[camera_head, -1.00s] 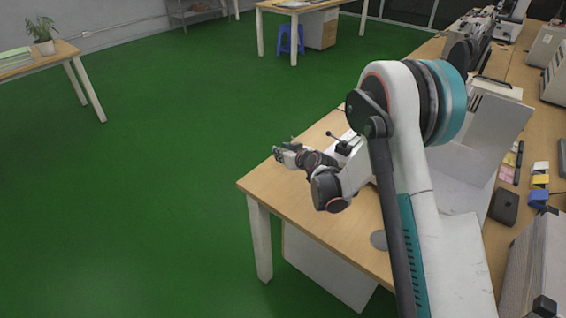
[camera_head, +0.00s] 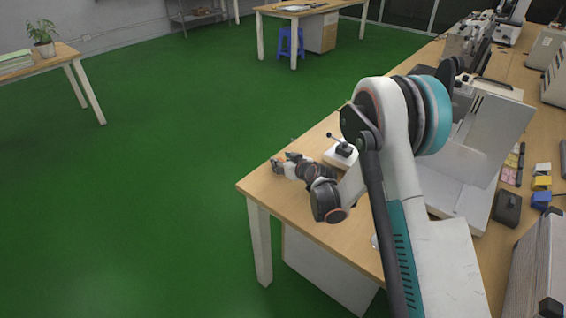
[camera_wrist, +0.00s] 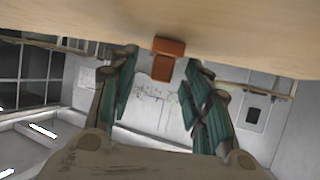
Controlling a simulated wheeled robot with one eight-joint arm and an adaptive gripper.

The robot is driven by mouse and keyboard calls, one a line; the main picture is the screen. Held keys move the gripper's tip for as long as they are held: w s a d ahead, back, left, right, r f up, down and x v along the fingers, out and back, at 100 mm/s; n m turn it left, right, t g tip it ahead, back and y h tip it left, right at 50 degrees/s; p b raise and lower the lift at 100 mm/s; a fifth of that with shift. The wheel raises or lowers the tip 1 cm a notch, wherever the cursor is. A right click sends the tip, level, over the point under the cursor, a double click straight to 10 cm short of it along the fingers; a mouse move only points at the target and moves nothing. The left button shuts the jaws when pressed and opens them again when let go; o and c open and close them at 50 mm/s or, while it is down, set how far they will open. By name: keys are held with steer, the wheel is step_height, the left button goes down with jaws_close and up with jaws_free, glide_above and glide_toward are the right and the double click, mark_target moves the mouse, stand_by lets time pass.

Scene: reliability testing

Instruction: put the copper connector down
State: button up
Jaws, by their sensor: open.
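The copper connector (camera_wrist: 167,58) is an orange-brown, T-like block in the wrist view. It lies against the wooden table top (camera_wrist: 240,35), between the fingertips. My gripper (camera_wrist: 165,82) is open, with its green-padded fingers spread to the left and right of the connector and a visible gap on each side. In the head view my gripper (camera_head: 284,165) is low over the near left corner of the wooden table (camera_head: 262,190). The connector cannot be made out clearly there.
A white device with a black lever (camera_head: 341,153) stands just right of my gripper. A white angled panel (camera_head: 490,125), a black box (camera_head: 507,207) and coloured blocks (camera_head: 541,184) lie farther right. The table's left edge is close, with green floor (camera_head: 150,200) beyond.

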steer(key=shift+s+d+r, duration=0.1)
steer(key=shift+r, duration=0.1)
steer(key=p+v, duration=0.4)
steer(key=v, duration=0.8)
